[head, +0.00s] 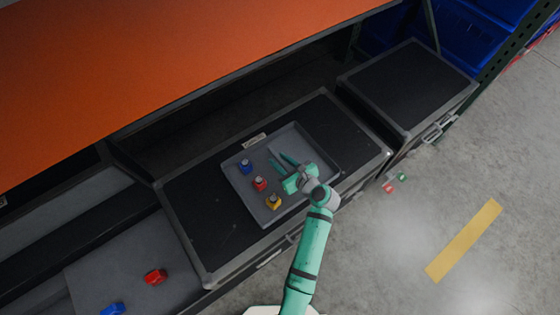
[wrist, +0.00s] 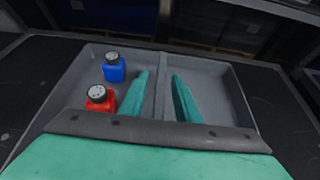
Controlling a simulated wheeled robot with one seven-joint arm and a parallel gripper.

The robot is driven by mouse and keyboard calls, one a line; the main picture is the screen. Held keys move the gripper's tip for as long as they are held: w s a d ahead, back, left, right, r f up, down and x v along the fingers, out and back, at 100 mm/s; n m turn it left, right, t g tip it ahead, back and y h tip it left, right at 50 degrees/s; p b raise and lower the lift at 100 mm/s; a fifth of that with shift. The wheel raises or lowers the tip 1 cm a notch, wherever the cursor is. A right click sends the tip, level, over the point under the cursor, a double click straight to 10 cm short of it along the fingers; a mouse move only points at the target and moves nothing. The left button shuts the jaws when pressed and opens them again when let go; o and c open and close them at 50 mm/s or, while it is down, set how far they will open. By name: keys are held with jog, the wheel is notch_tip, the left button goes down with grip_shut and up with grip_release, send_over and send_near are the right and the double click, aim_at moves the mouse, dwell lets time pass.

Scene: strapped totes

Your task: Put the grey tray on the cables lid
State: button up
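The grey tray (head: 234,197) lies on the black lid of the middle case. A divider (wrist: 163,82) splits it, and the left compartment holds a blue bottle (head: 246,166), a red bottle (head: 260,184) and a yellow bottle (head: 274,202). The right compartment looks empty. My gripper (head: 280,160) is over the tray, open; in the wrist view its two fingers (wrist: 161,75) stand on either side of the divider, apart from each other. A small pale label (head: 254,141) sits at the tray's far side; its words are unreadable, so I cannot tell which lid is cables.
A second black-lidded case (head: 405,85) stands at the right, its lid bare. At lower left, a grey surface (head: 100,270) bears a red item (head: 155,276) and a blue item (head: 112,309). An orange shelf (head: 150,50) overhangs the cases. Small red and green items (head: 396,182) lie on the floor.

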jog(key=v, duration=1.2)
dwell(0.3)
